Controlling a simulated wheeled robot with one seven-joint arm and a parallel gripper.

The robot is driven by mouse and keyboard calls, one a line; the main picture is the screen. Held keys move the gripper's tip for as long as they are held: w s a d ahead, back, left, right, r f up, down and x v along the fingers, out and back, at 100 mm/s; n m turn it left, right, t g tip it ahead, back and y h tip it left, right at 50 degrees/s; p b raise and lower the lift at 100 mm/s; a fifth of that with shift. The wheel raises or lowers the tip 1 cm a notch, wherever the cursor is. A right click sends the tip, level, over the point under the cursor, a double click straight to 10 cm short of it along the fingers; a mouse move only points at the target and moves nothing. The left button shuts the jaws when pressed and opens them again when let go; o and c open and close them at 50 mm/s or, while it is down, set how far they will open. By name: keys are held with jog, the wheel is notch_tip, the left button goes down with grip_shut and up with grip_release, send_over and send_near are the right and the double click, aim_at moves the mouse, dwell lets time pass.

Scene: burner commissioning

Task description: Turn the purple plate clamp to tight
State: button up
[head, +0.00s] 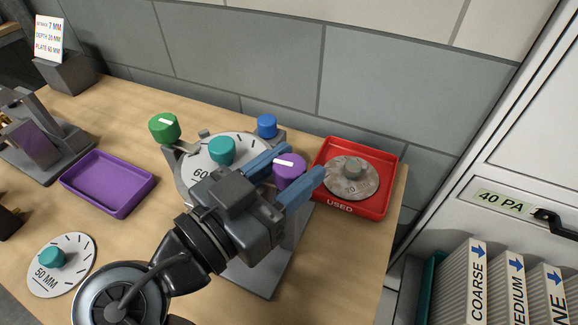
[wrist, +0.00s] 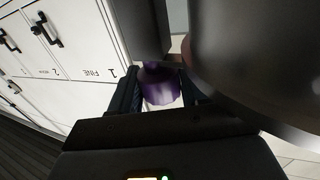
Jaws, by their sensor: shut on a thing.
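The purple plate clamp (head: 290,168) is a round knob with a white pointer mark, at the right side of the burner. My gripper (head: 295,172) has its two blue fingers on either side of this knob and is shut on it. In the wrist view the purple clamp (wrist: 160,86) shows between the dark fingers. The round plate marked 60 (head: 237,147) sits on the burner with a teal knob (head: 222,150) at its middle. A green knob (head: 164,127) stands at the burner's left and a blue knob (head: 267,125) at its back. My gripper hides the burner's front.
A red tray marked USED (head: 384,204) holds a worn disc (head: 365,184) close to the right of my gripper. A purple tray (head: 92,205) is empty. A 50 MM plate (head: 72,277) lies at front left. A white cabinet (head: 530,165) and filter boxes (head: 476,290) stand at the right.

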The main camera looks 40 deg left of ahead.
aim_at(278, 183)
jog(key=o, duration=0.9)
jog(key=shift+f, duration=0.1)
jog(key=shift+o, duration=0.2)
jog(key=shift+s+a+b, duration=0.2)
jog(key=shift+s+b, duration=0.2)
jog(key=shift+s, duration=1.55)
jog(key=shift+s+a+b, duration=0.15)
jog(key=shift+s+b, duration=0.25)
jog(key=shift+s, duration=1.55)
